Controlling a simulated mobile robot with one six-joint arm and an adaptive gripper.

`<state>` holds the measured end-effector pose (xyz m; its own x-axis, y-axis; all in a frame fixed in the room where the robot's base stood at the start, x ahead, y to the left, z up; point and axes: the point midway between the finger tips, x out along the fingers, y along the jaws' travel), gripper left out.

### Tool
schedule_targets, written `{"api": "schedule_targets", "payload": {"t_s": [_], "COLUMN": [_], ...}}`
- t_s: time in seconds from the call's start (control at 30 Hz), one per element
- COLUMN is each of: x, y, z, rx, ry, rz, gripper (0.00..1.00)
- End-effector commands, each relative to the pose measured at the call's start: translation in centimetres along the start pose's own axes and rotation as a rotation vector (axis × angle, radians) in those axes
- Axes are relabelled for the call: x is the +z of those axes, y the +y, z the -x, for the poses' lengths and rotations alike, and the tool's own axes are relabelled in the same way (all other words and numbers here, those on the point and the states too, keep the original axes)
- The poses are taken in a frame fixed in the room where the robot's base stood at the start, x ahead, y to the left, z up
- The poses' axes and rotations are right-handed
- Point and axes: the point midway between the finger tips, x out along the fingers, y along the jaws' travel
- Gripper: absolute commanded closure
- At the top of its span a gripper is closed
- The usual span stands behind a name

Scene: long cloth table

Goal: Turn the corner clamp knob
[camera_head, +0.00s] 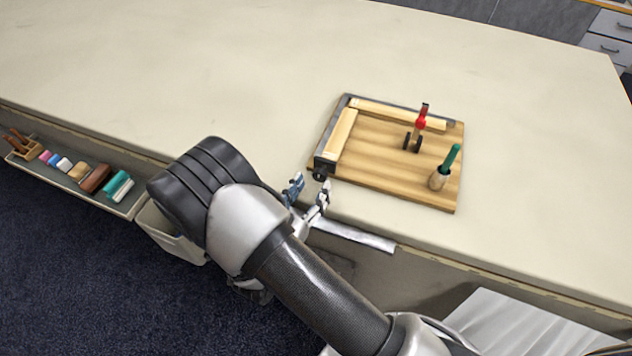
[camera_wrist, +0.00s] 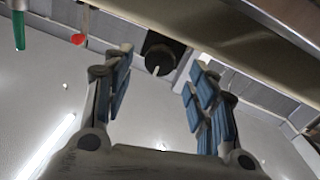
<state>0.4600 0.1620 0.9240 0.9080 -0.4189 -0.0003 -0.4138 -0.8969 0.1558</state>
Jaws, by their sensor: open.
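The clamp knob (camera_head: 319,175) is black and sits at the near-left corner of a wooden board (camera_head: 385,180), at the end of a dark metal rail. In the wrist view the knob (camera_wrist: 160,52) is round with a white pointer line, and shows between my fingers. My gripper (camera_head: 310,189) is open, with blue finger pads, just in front of the knob at the table's edge. In the wrist view both fingers of my gripper (camera_wrist: 160,68) stand apart with a gap on each side of the knob. I cannot tell how far the tips reach along it.
Pale wooden strips (camera_head: 341,133) lie along two sides of the board. A red-topped tool (camera_head: 421,123) and a green-handled tool (camera_head: 450,160) stand on it. A tray of brushes and blocks (camera_head: 90,180) hangs at the table's left front. The cloth table (camera_head: 220,80) is otherwise largely clear.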

Motion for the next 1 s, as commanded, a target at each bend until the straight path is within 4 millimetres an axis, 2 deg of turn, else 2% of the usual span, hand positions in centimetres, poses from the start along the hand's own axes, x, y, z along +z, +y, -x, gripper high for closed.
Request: {"api": "schedule_targets", "payload": {"t_s": [0.03, 0.2, 0.57, 1.0], "x": [0.1, 0.1, 0.0, 0.0], "y": [0.1, 0.0, 0.0, 0.0], "z": [-0.9, -2.7, -3.2, -3.2], "rx": [0.005, 0.002, -0.001, -0.001], "ry": [0.000, 0.000, 0.000, 0.000], "rz": [-0.002, 0.000, 0.000, 0.000], "gripper": [0.47, 0.47, 0.47, 0.76]}}
